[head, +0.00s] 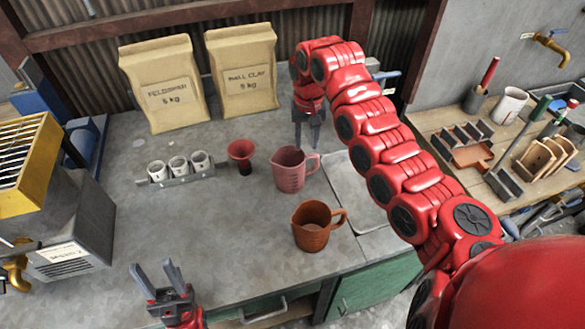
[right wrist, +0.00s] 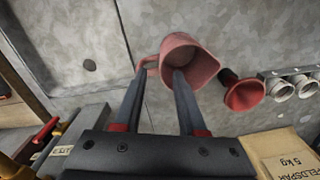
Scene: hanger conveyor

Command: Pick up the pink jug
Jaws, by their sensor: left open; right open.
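The pink jug (head: 290,172) stands upright on the grey worktop, its handle to the right. It also shows in the right wrist view (right wrist: 194,58), with its handle at left. My right gripper (head: 307,143) is open, pointing down just behind the jug in the head view. In the right wrist view, one finger of my right gripper (right wrist: 160,72) overlaps the jug's opening and the other lies by the handle. Whether they touch the jug I cannot tell. My left gripper (head: 157,270) is open and empty at the front edge of the worktop, far from the jug.
An orange-brown jug (head: 314,232) stands in front of the pink jug. A red funnel-shaped cup (head: 241,155) stands close left, beside a rack of small white cups (head: 180,170). Two paper sacks (head: 243,75) stand behind. A sink (head: 352,190) lies right.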

